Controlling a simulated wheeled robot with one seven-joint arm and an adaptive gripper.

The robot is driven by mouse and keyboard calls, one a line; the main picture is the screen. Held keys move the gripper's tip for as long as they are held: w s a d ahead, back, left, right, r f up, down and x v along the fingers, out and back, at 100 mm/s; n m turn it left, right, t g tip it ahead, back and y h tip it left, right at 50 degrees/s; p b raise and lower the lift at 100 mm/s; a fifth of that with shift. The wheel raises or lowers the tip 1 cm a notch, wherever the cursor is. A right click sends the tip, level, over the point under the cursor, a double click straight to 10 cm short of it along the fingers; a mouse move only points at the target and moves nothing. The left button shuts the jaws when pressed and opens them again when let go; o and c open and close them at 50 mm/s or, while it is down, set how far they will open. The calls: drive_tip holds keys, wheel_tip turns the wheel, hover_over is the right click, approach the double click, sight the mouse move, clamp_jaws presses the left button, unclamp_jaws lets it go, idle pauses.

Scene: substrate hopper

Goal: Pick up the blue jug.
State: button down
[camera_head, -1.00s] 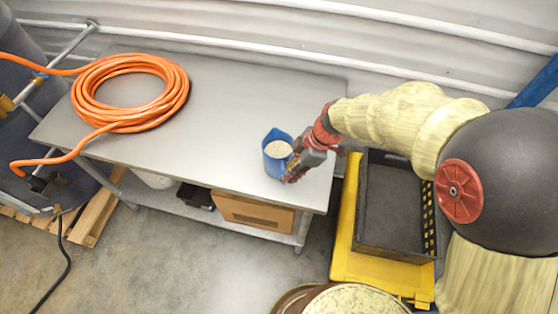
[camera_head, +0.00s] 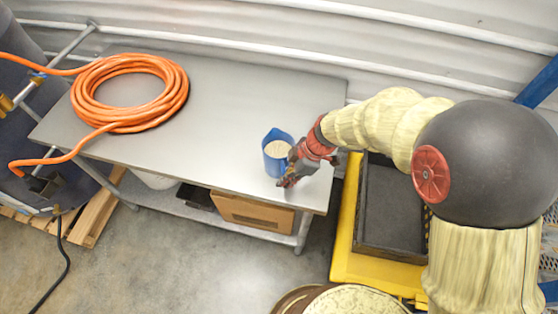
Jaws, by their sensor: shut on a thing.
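The blue jug (camera_head: 277,164) is upright at the right end of the grey metal table, near its front edge. It holds a pale, grainy material up near its rim. My gripper (camera_head: 287,176) is at the jug's right side, low and toward the front, and is shut on it, likely at the handle side. The fingers hide that side of the jug, so the exact grip does not show. I cannot tell whether the jug's base touches the table.
A coiled orange hose (camera_head: 130,93) lies on the left part of the table (camera_head: 225,110); the table's middle is clear. A black crate (camera_head: 390,210) on a yellow base (camera_head: 347,225) stands right of the table. A cardboard box (camera_head: 252,211) sits on the lower shelf. A corrugated wall is behind.

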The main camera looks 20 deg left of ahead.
drive_tip(key=shift+w+r, duration=0.1)
drive_tip(key=shift+r, duration=0.05)
idle(0.8)
drive_tip(key=shift+r, duration=0.6)
drive_tip(key=s+d+r+p, duration=0.1)
drive_tip(key=s+d+r, duration=0.5)
drive_tip(key=d+r, duration=0.5)
drive_tip(key=shift+s+d+r, duration=0.3)
drive_tip(key=shift+s+d, duration=0.05)
drive_tip(key=shift+d, duration=0.3)
